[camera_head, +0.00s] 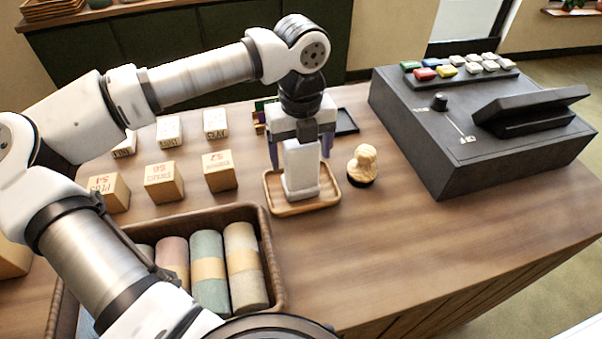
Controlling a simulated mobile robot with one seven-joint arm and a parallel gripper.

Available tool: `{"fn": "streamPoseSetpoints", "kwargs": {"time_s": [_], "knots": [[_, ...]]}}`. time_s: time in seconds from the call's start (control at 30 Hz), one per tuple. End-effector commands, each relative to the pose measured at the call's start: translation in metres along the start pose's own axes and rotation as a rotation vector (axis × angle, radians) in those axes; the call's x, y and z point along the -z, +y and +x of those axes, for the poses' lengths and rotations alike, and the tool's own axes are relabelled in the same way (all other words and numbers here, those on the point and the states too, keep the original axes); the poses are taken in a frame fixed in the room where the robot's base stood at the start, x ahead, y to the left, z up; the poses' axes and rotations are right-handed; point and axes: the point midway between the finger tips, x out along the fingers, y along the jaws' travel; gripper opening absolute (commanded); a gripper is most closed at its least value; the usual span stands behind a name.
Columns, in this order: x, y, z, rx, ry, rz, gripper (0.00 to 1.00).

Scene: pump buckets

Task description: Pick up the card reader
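A white upright block (302,170), which looks like the card reader, stands on a small wooden tray (326,193) near the middle of the counter. My gripper (300,158) points down right over it. One dark finger shows on each side of the white block's upper part. The fingers are spread, with a narrow gap visible at the left; contact at the right is unclear. The block's top is partly hidden by the gripper body.
A wooden stamp (363,165) stands close to the tray's right. A big black register (470,130) fills the right. Several wooden blocks (164,182) stand left. A basket (268,250) of rolls is in front. The counter's front right is clear.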

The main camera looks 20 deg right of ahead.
Motion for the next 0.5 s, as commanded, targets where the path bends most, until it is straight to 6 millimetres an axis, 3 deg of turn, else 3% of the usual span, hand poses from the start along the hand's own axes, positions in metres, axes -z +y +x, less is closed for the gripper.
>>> {"fn": "streamPoseSetpoints", "kwargs": {"time_s": [0.07, 0.5], "knots": [[-0.0001, 0.0, -0.0002, 0.0, 0.0, 0.0, 0.7], [-0.0001, 0.0, -0.0006, 0.0, 0.0, 0.0, 0.12]]}}
